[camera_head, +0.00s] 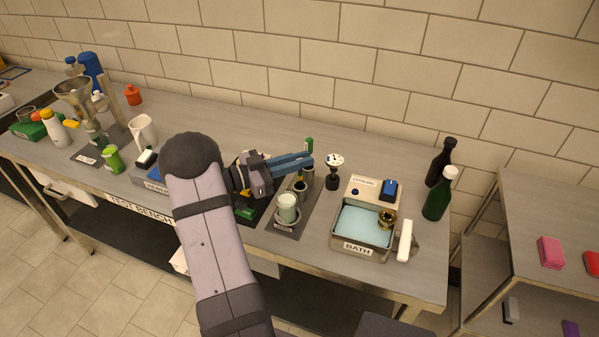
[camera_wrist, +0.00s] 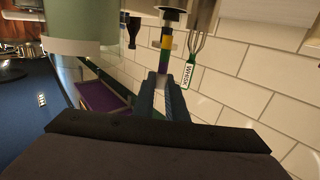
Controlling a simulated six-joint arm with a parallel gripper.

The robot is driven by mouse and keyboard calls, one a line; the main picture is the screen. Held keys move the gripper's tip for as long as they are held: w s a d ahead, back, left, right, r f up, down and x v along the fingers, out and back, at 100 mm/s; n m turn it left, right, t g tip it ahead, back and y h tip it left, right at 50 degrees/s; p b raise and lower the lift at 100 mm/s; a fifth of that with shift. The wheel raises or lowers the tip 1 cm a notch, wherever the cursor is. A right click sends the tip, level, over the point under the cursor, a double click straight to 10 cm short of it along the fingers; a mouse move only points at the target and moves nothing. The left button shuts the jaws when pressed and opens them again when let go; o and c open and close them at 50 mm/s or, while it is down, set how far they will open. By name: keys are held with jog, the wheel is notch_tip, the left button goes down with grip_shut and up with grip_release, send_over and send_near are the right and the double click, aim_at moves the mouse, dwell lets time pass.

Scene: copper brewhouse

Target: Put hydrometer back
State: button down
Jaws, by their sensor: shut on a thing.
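My gripper (camera_head: 308,159) is over the middle of the bench, its blue fingers pointing right above a metal cylinder (camera_head: 307,178). In the wrist view my gripper (camera_wrist: 164,84) is shut on a slim stem with yellow, green and purple bands, which I take to be the hydrometer (camera_wrist: 165,45). A dark and metal part (camera_wrist: 173,14) is at the stem's upper end in that view. I cannot tell whether it belongs to the hydrometer. In the head view I cannot make out the hydrometer clearly near my fingers.
A pale green cup (camera_head: 287,207) stands in front of the cylinder; a pale green vessel (camera_wrist: 70,30) is close in the wrist view. A black stand with a round white top (camera_head: 335,162) is right of my fingers. A water bath (camera_head: 360,249) and dark bottles (camera_head: 437,204) are farther right.

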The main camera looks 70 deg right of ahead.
aim_at(299, 180)
jog(key=shift+f+p, duration=0.35)
jog(key=shift+f, duration=1.75)
jog(key=shift+f, duration=0.2)
jog(key=c, duration=2)
grip_release()
jog(key=shift+c, duration=0.2)
jog(key=shift+r, duration=0.15)
jog(key=shift+r, duration=0.1)
jog(key=shift+w+a, duration=0.3)
jog(key=b+v, duration=0.3)
jog(key=v, duration=0.8)
